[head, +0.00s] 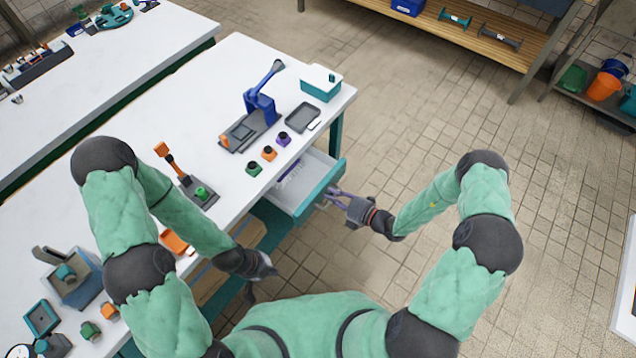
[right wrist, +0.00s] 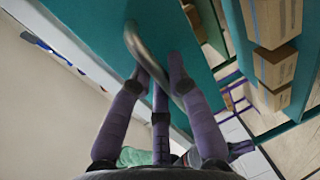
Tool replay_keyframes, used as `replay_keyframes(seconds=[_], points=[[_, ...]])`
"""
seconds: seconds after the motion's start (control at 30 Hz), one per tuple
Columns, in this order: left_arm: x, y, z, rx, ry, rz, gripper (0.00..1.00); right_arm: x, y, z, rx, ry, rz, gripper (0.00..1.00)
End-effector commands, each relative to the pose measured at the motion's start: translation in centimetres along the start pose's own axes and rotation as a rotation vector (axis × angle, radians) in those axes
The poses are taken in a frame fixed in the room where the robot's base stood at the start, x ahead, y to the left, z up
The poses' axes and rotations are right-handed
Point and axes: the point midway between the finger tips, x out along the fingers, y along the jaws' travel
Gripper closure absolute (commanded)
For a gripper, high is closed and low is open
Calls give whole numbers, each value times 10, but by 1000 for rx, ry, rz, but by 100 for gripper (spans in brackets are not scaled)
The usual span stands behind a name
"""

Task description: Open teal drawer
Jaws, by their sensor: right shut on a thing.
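The teal drawer (head: 328,186) stands pulled out from under the white workbench, and its pale inside shows with a light purple thing lying in it. In the right wrist view its teal front (right wrist: 190,35) carries a curved metal handle (right wrist: 133,42). My right gripper (head: 332,194) is at the drawer front. In the right wrist view its purple fingers (right wrist: 160,78) are shut on the handle. My left gripper (head: 268,272) hangs beside the bench's near edge, away from the drawer. Its fingers are too small and dark to tell whether they are open.
On the bench (head: 228,75) above the drawer stand a blue lever press (head: 260,105), a teal box with a white lid (head: 321,83), a grey tray (head: 303,117) and small coloured parts. Cardboard boxes (right wrist: 275,66) show in the right wrist view. The tiled floor right of the drawer is clear.

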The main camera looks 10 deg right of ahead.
Motion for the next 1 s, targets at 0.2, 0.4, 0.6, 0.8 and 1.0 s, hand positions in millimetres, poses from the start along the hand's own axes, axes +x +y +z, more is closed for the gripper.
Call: replay_keyframes(seconds=[0.2,0.4,0.6,0.8,1.0], points=[[-8,3,0,0,0,0,100,-34,-7,0,2,-2,-2,100],[-10,4,0,0,0,0,100,-48,-11,-1,1,0,-1,100],[-10,4,0,0,0,0,100,-51,-12,-1,1,2,-1,100],[-10,4,0,0,0,0,100,-50,-12,-1,1,2,-1,100],[-10,4,0,0,0,0,100,-50,-12,-1,0,1,-1,57]])
